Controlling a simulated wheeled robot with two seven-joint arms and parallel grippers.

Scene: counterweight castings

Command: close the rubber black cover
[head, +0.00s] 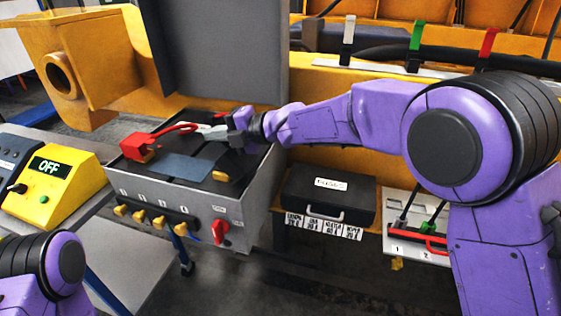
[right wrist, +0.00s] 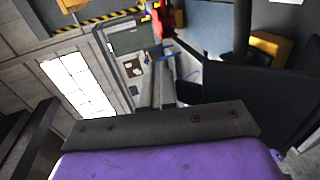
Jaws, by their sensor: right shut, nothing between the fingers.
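The black cover (head: 218,50) is a large dark panel standing upright, open, along the back of a grey metal box; its top runs out of the head view. My right gripper (head: 212,131) is over the open box, in front of the cover's lower part.
The grey box (head: 160,188) holds a red clamp-like part (head: 140,146) and has yellow knobs and a red switch in front. A yellow control box (head: 52,183) reading OFF stands at left. A black case (head: 328,196) lies right of the box.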

